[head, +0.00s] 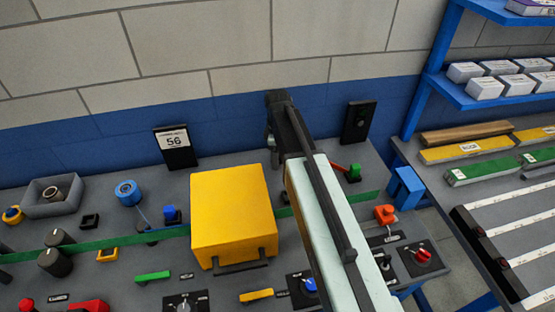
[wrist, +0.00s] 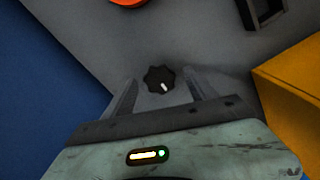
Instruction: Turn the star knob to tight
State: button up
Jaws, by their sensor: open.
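The star knob (wrist: 158,80) is small, black and lobed, with a white mark pointing toward the lower right in the wrist view. It sits on the grey panel. My gripper (wrist: 159,75) is open, with one finger to the left and one to the right of the knob in the picture. I cannot tell how far the fingertips are above the panel. In the head view my gripper (head: 273,118) is at the back of the panel near the blue wall band. The knob is not visible there, and my arm covers part of that area. No tight label is readable.
A large yellow box (head: 232,215) stands left of my arm and shows at right in the wrist view (wrist: 295,95). A black sign reading 56 (head: 176,147) and a black box (head: 357,122) stand at the back. An orange thing (wrist: 128,2) is at the wrist view's top.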

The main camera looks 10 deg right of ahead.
jog(key=c, duration=1.3)
jog(key=shift+c, duration=0.2)
jog(key=shift+m, duration=0.5)
jog(key=m, duration=0.3)
jog(key=shift+m, duration=0.4)
jog(key=m, duration=0.4)
jog(key=shift+m, duration=0.3)
jog(key=m, duration=0.4)
jog(key=shift+m, duration=2.2)
